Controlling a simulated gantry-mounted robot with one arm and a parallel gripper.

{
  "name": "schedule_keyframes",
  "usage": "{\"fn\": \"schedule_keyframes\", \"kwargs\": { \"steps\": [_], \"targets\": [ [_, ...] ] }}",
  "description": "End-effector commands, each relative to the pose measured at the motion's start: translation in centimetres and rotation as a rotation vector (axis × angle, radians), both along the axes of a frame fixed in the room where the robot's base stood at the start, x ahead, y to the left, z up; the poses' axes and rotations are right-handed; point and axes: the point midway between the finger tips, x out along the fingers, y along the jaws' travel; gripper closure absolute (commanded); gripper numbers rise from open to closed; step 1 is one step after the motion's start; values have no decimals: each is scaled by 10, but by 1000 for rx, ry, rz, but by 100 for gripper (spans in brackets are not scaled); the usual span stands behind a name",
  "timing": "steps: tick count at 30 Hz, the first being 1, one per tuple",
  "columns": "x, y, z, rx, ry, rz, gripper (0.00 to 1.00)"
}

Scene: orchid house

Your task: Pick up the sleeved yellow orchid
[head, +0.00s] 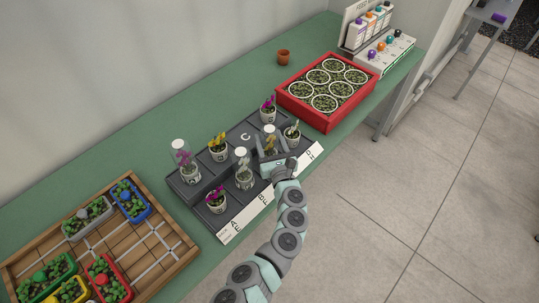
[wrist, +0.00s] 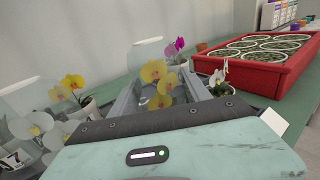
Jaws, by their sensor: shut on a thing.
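The sleeved yellow orchid (head: 270,142) stands in a clear sleeve at the right part of the dark tray (head: 199,187). In the wrist view its yellow flowers (wrist: 160,77) show between my two fingers, with the clear sleeve rising above them. My gripper (head: 270,158) is shut on this orchid, a finger on each side. The gripper hides the pot, and I cannot tell whether it is clear of the tray. A yellow orchid without a sleeve (head: 218,145) stands to the left, with flowers also showing in the wrist view (wrist: 73,82).
Close by stand a sleeved white orchid (head: 243,172), a bare white orchid (head: 292,132), a bare magenta one (head: 268,105), another in front (head: 215,197) and a sleeved magenta one (head: 187,163). A red crate (head: 297,112) of pots lies right.

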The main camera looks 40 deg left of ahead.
Motion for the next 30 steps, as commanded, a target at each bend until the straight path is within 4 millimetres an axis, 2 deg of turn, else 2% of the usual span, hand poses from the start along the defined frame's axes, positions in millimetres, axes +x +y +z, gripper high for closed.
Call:
{"fn": "schedule_keyframes", "kwargs": {
  "steps": [2, 12, 25, 30],
  "targets": [
    [0, 0, 0, 0, 0, 0, 72],
    [0, 0, 0, 0, 0, 0, 100],
    [0, 0, 1, 0, 0, 0, 100],
    [0, 0, 10, 1, -2, -1, 100]
  ]
}}
